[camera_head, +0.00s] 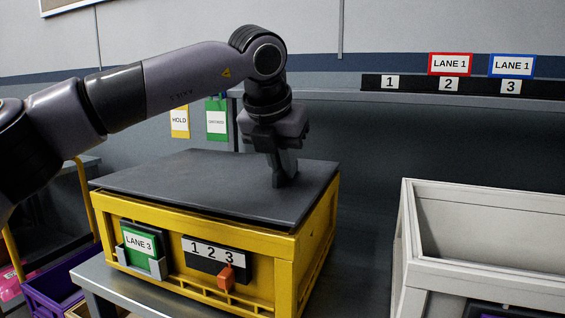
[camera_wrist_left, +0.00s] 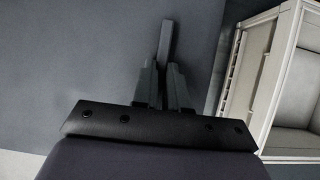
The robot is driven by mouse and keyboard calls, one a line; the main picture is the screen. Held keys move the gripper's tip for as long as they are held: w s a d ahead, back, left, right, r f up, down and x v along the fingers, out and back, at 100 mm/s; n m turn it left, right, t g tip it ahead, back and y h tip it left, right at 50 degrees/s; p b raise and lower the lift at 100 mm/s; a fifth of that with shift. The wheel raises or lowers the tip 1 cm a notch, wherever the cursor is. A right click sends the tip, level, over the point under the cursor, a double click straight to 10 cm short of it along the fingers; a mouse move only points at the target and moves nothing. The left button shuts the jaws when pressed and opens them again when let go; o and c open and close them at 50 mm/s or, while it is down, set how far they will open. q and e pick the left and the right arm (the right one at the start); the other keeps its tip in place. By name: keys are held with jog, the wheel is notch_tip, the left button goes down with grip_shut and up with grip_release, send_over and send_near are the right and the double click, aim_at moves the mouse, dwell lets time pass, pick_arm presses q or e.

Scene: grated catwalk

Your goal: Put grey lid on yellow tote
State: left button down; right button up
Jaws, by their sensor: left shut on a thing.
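The grey lid (camera_head: 200,184) lies over the top of the yellow tote (camera_head: 270,262), covering its opening. It looks slightly skewed to the tote's rim, and the yellow rim shows below its front edge. My left gripper (camera_head: 284,180) points down at the right part of the lid and is shut on the lid's handle. In the left wrist view the fingers (camera_wrist_left: 163,88) close on a thin upright grey bar, with the lid (camera_wrist_left: 70,60) filling the left side. Whether the lid is fully seated all round cannot be told. My right gripper is not in view.
The tote stands on a grey table (camera_head: 100,280) and carries a green LANE 3 card (camera_head: 139,247) and an orange clip (camera_head: 226,278) on its front. A whitish crate (camera_head: 480,235) stands at right, apart from the tote. A shelf (camera_head: 380,98) with labels runs behind.

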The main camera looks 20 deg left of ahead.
pick_arm(q)
jog(key=shift+f+b, duration=0.45)
dwell(0.5)
dwell(0.3)
jog(key=c, duration=0.7)
grip_release()
jog(key=shift+f, duration=0.1)
jog(key=shift+r+p, duration=2.9)
jog(key=shift+r, duration=0.7)
jog(key=shift+s+f, duration=0.1)
